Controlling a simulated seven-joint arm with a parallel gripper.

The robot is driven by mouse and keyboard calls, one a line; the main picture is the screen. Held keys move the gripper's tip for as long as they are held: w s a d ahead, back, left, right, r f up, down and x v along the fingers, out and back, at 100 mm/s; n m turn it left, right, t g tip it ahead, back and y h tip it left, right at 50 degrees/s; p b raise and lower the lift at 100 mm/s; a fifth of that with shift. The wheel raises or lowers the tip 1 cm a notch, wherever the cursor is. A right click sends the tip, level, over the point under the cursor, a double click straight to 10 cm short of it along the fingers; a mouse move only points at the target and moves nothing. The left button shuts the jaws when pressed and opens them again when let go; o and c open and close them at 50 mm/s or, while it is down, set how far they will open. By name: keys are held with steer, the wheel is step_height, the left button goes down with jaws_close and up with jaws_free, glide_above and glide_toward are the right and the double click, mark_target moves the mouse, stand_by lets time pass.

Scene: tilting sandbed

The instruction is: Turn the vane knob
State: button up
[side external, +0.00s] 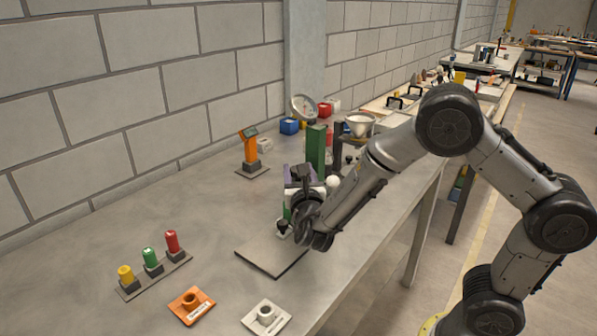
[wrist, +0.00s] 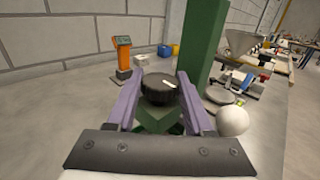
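The vane knob (wrist: 160,88) is a round black knob with a white pointer mark on top. In the wrist view it sits above a dark green body (wrist: 158,121). My gripper (wrist: 160,78) has its two purple fingers spread apart, one on each side of the knob. Whether the fingers touch the knob or leave a thin gap cannot be told. In the side external view my gripper (side external: 298,177) is over the sandbed device, beside its green post (side external: 316,147). The knob is not clearly visible there, behind my wrist. A white ball (wrist: 232,121) is right of the fingers.
A grey base plate (side external: 270,260) lies below my wrist. An orange stand (side external: 250,150) and a funnel (side external: 359,122) stand behind.

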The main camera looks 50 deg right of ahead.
jaws_close()
steer(key=shift+m+g+h, duration=0.3)
steer(key=shift+g, duration=0.1)
steer(key=m+g+h, duration=0.2)
steer(key=g, duration=0.1)
steer(key=shift+m, duration=0.3)
steer(key=shift+m+g+h, duration=0.6)
steer(key=shift+m+g, duration=0.3)
steer(key=shift+g, duration=0.55)
steer(key=shift+m+g+h, duration=0.6)
steer(key=shift+m+g, duration=0.3)
steer(key=shift+g, duration=0.55)
steer(key=o, duration=0.8)
jaws_free()
